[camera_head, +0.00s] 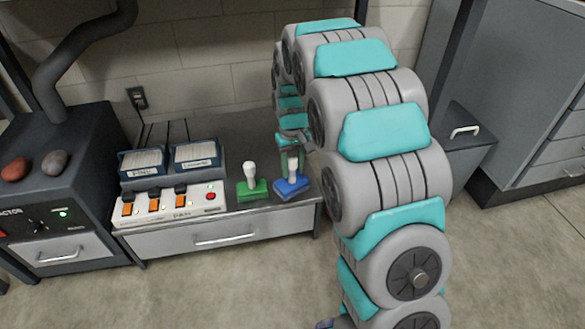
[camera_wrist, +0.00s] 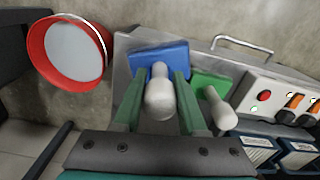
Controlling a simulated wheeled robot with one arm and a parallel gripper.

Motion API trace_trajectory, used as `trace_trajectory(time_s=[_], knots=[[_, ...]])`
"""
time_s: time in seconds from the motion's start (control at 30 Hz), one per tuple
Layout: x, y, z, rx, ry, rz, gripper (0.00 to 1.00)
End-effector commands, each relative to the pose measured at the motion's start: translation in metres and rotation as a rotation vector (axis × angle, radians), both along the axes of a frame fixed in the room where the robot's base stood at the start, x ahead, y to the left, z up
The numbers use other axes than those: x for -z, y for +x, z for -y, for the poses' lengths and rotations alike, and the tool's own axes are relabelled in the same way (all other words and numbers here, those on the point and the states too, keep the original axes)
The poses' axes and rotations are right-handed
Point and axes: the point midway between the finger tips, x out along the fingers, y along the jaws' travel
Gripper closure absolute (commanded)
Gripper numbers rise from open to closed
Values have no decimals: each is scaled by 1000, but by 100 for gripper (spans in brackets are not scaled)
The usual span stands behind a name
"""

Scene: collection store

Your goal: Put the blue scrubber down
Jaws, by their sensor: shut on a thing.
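The blue scrubber (camera_head: 292,186) has a flat blue base and a white knobbed handle. It is upright at the right end of the grey bench top (camera_head: 233,205), on or just above the surface; I cannot tell which. My gripper (camera_head: 290,155) is shut on its white handle from above, partly hidden by my arm. In the wrist view my green fingers (camera_wrist: 160,78) are on both sides of the handle, and the blue base (camera_wrist: 172,56) shows beyond them. A green scrubber (camera_head: 252,188) with a white handle stands just left of the blue one.
A switch panel (camera_head: 172,206) and two card boxes (camera_head: 194,155) fill the bench's left part. The dark machine (camera_head: 62,180) stands further left. A red round container (camera_wrist: 67,52) shows in the wrist view, beside the bench. Bare floor lies in front.

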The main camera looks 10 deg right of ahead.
Motion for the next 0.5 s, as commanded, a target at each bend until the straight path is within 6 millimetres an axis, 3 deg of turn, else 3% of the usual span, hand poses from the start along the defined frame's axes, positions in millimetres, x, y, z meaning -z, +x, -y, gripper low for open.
trace_trajectory(time_s=[0.2,0.5], knots=[[3,35,7,1,1,5,100],[15,42,9,0,1,-2,100]])
